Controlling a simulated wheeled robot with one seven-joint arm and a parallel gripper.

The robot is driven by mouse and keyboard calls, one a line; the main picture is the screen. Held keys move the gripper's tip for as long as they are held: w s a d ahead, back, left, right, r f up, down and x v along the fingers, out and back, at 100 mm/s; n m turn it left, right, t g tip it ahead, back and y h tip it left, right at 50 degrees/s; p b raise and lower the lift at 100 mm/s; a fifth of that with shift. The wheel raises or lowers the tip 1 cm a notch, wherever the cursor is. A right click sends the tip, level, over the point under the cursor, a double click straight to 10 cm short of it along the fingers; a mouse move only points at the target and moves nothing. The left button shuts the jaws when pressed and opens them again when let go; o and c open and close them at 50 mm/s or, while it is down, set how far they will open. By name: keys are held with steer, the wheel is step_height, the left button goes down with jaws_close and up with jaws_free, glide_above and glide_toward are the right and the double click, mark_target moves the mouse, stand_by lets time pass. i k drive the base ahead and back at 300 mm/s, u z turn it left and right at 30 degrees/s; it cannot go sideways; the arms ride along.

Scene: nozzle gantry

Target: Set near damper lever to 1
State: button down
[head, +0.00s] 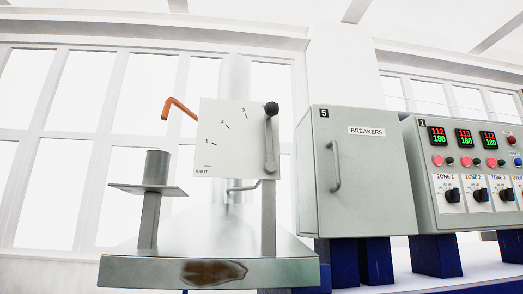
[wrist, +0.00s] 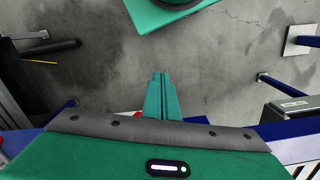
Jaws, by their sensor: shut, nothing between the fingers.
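The damper lever (head: 270,140) is a grey bar with a black knob (head: 272,109) on top, at the right edge of a white scale plate (head: 228,150) in the head view. The plate reads SHUT at lower left, then 1, 2 and 3 in an arc rising to the right. The lever stands upright, to the right of the 3 mark; anything on the plate behind it is hidden. My gripper (wrist: 161,76) shows only in the wrist view, its green fingers together and empty over grey floor. It is away from the lever, which I cannot make out in that view.
A metal stand (head: 210,262) carries the plate. A bent orange rod (head: 178,107) and a post with a flat plate (head: 149,190) are at left. A breaker cabinet (head: 358,190) and a zone control panel (head: 470,180) stand at right. Bare floor (wrist: 225,65) lies beyond my fingers.

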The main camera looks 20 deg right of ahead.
mark_target(271, 109)
steer(key=z, duration=1.95)
steer(key=k, duration=0.75)
steer(key=u, duration=1.45)
